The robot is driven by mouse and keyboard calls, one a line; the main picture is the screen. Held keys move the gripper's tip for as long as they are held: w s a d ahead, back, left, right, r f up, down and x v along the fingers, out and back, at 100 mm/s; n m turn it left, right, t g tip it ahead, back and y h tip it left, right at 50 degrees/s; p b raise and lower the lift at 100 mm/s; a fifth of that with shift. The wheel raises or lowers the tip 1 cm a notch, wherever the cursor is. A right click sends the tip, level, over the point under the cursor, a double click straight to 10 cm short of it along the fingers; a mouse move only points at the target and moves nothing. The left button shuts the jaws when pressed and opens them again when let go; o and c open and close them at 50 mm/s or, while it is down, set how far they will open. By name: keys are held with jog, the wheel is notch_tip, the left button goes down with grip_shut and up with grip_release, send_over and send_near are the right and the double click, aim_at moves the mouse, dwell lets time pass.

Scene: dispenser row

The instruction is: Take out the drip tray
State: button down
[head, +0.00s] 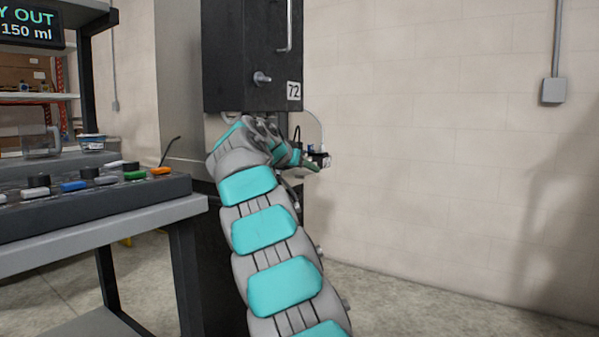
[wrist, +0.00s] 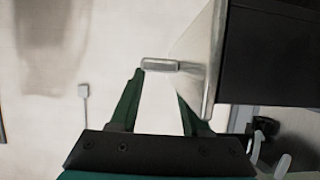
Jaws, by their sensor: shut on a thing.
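The drip tray shows in the wrist view as a pale metal piece (wrist: 203,62) with a small grey grip (wrist: 160,65) jutting from its left side. In the head view my arm's end is just under the black dispenser cabinet (head: 252,55) marked 72. The arm hides the tray there, and I cannot tell how far it sits from the cabinet.
A grey bench with a panel of coloured buttons (head: 90,190) stands at the left. A measuring jug (head: 40,141) and a small tub (head: 92,142) are behind it. The floor (head: 420,300) and wall to the right are clear, apart from a wall box (head: 553,91).

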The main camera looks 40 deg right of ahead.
jog(key=s+d+b, duration=0.2)
jog(key=s, duration=0.4)
jog(key=s+d+b, duration=0.3)
jog(key=s, duration=0.4)
jog(key=shift+s+d, duration=0.3)
dwell(0.7)
